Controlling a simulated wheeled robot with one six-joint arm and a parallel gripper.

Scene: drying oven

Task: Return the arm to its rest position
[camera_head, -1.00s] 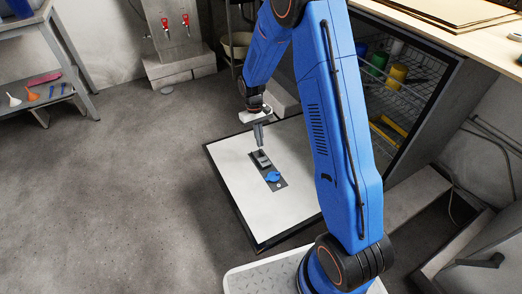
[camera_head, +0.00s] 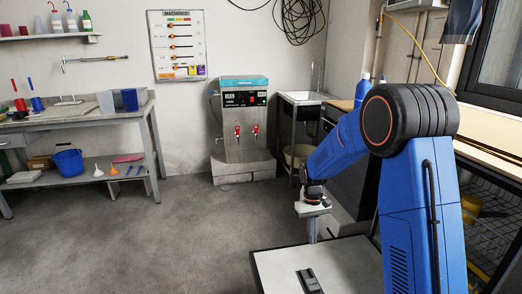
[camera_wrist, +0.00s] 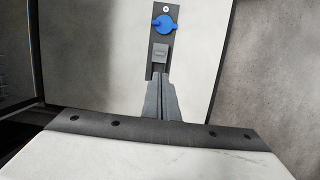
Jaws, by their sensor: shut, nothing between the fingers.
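My gripper (camera_head: 312,230) hangs from my blue arm over the far part of an open, lowered white door panel (camera_head: 345,268). Its two fingers are shut together with nothing between them. In the wrist view, the fingertips (camera_wrist: 161,77) overlap the near end of a dark latch plate (camera_wrist: 158,66) on the panel. That plate carries a grey block and a blue knob (camera_wrist: 165,24). Whether the fingers touch the plate cannot be told. In the head view, only part of the latch (camera_head: 308,282) shows at the bottom edge, and the knob is out of frame.
The oven's open interior with wire racks (camera_head: 490,230) is at the right, partly behind my arm. A water boiler (camera_head: 245,115) and a sink (camera_head: 308,97) stand by the back wall. A workbench (camera_head: 90,118) is at the left. The floor at left centre is clear.

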